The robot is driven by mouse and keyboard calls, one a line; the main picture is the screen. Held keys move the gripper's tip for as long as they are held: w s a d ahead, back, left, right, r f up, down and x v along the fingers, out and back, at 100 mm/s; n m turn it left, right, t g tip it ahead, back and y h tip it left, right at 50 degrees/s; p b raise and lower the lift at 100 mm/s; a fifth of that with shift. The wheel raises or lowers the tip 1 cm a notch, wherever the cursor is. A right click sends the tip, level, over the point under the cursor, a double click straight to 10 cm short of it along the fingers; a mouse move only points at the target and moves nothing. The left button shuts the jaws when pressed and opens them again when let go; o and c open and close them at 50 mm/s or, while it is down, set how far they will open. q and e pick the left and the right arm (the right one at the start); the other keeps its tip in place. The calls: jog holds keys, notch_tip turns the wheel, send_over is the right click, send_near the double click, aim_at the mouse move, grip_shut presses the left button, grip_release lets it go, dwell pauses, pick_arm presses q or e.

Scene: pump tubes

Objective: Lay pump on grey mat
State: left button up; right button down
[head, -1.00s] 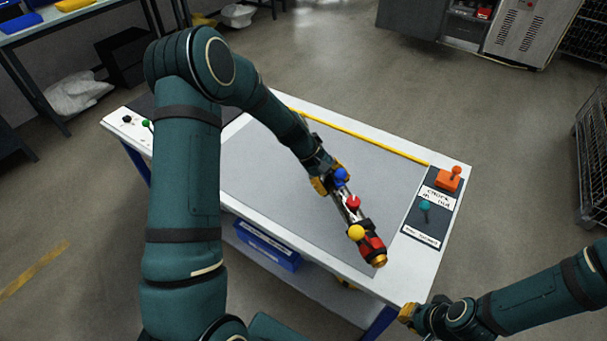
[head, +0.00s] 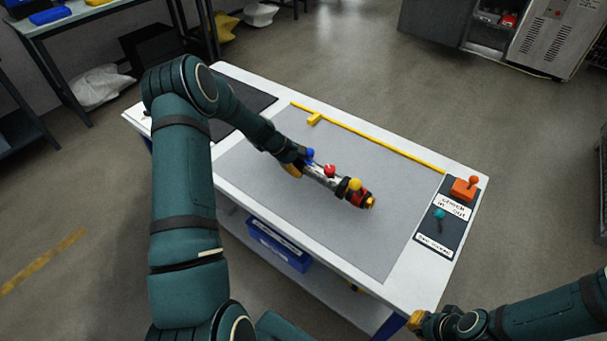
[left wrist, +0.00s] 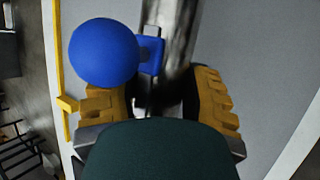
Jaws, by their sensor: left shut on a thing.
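The pump is a metal tube (head: 327,180) with a blue, a red and a yellow ball knob along it and a red and black end with a brass tip. My left gripper (head: 298,163) is shut on the pump near the blue knob, at the end away from the brass tip. In the left wrist view the yellow fingers (left wrist: 170,105) sit on either side of the metal tube, beside the blue knob (left wrist: 104,52). The pump is over the grey mat (head: 370,243); I cannot tell whether it touches it. My right gripper (head: 416,320) is at the lower right, away from the table; its fingers are unclear.
A yellow strip (head: 370,138) with a small stub runs along the mat's far edge. A dark panel (head: 447,220) with orange and teal knobs is at the table's right end. A black mat (head: 243,108) lies at the left end. A blue bin (head: 280,246) sits on the lower shelf.

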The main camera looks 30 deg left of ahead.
aim_at(302, 172)
pick_arm(q)
jog(key=shift+f+b, duration=0.3)
jog(key=shift+f, duration=1.8)
jog(key=o, duration=1.3)
jog(key=shift+c, duration=0.2)
jog(key=p+v, duration=0.1)
jog(key=v, duration=1.1)
jog(key=shift+d, duration=0.1)
